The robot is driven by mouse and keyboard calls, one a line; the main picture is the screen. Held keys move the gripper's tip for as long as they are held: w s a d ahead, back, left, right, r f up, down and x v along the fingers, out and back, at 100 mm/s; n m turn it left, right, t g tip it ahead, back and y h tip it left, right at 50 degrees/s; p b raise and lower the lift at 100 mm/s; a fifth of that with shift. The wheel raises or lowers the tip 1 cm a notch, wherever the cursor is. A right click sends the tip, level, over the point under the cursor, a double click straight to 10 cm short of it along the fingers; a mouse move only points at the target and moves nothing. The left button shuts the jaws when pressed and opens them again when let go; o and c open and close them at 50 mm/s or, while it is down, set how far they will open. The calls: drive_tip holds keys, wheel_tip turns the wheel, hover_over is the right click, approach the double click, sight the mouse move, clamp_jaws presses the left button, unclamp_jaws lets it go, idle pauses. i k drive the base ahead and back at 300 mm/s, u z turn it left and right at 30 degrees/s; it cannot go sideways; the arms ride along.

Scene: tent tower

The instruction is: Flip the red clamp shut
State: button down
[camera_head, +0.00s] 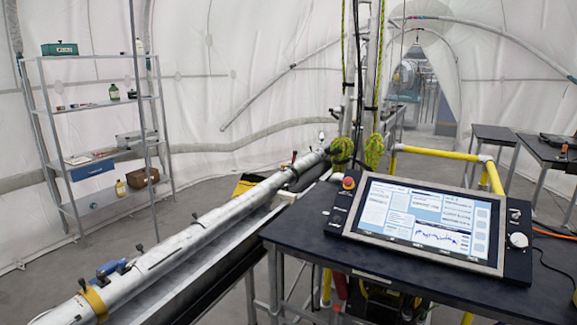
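No clamp is plainly identifiable as red. A small upright lever with a reddish tip (294,157) stands near the far end of the long pale tube (195,235); it is too small to tell whether it is a clamp, or open or shut. Several dark clamp levers stand along the tube. A blue handle-like piece (110,267) sits on the tube near the lower left, next to a yellow band (95,301). My gripper is not in view.
A dark table (500,300) with a tilted touch screen panel (424,220) and red button stands at the right. Yellow railing (440,153) and ropes (373,150) are behind. A metal shelf (103,103) is at the left. Grey floor (100,245) lies open between shelf and tube.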

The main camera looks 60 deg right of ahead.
sight(295, 153)
drive_tip(key=k, duration=1.25)
drive_tip(key=z, duration=0.6)
drive_tip(key=i, duration=1.05)
drive_tip(key=u, duration=0.15)
